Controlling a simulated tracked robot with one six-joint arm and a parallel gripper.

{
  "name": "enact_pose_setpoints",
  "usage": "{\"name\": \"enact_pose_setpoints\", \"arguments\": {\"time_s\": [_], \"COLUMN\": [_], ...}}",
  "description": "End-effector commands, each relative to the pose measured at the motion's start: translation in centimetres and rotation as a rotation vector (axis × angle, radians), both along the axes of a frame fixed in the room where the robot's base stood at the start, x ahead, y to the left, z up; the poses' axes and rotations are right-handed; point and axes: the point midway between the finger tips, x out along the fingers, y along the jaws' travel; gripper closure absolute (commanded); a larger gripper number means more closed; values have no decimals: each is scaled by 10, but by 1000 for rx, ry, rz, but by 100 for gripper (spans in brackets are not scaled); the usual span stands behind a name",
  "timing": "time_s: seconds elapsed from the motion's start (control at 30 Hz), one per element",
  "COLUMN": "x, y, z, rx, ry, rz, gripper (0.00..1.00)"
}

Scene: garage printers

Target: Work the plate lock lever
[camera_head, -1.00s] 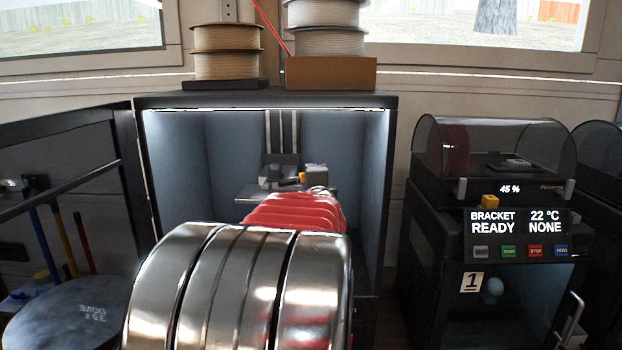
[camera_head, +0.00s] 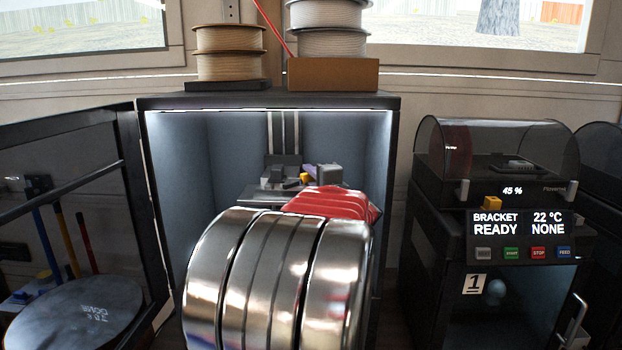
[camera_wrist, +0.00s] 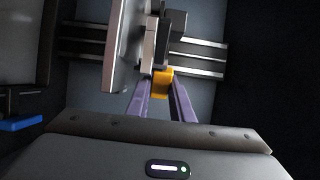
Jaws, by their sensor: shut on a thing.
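The plate lock lever is a yellow-orange tab (camera_wrist: 162,83) in the wrist view, beside the pale plate edge and a dark clamp block (camera_wrist: 174,24). My gripper (camera_wrist: 161,92) has its two purple fingers on either side of the tab and is shut on it. In the head view a small yellow spot (camera_head: 305,177), apparently the lever, shows at the plate carriage (camera_head: 283,176) inside the lit printer chamber. My arm hides the front of the plate and most of my gripper in that view.
The chamber's side walls (camera_head: 178,165) stand close on both sides of my arm. A smaller printer (camera_head: 497,225) stands at right. Filament spools (camera_head: 226,52) sit on top.

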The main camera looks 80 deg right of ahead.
Motion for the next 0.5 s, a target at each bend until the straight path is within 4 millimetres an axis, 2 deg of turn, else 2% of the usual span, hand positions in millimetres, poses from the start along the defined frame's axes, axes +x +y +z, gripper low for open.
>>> {"name": "enact_pose_setpoints", "arguments": {"time_s": [0.5], "x": [1], "y": [-1], "z": [-2], "rx": [4], "ry": [1], "rz": [27], "gripper": [100]}}
